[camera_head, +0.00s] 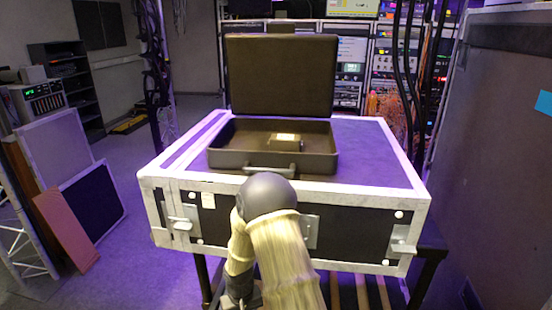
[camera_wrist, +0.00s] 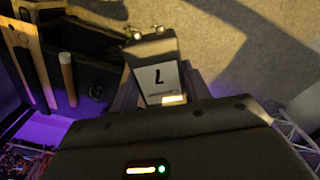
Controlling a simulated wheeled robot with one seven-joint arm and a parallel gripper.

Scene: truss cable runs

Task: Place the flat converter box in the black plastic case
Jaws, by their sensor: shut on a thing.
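The black plastic case (camera_head: 322,155) lies open on a large flight case in the head view, its lid raised at the back and its handle facing me. A small dark item with a bright pale patch (camera_head: 285,138) lies inside it; I cannot tell what it is. In the wrist view my gripper (camera_wrist: 157,78) is shut on a flat grey box with a white label, which I take as the converter box (camera_wrist: 153,49). Its near end is between the fingers and its far end sticks out. My gripper and the box do not show clearly in the head view; my arm is in front of the flight case.
The flight case (camera_head: 377,165) has metal edges and latches, with bare top to the right of the black case. Equipment racks (camera_head: 350,50) stand behind, dark cables hang at right, and panels (camera_head: 92,200) lean at left. The wrist view shows floor around the box.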

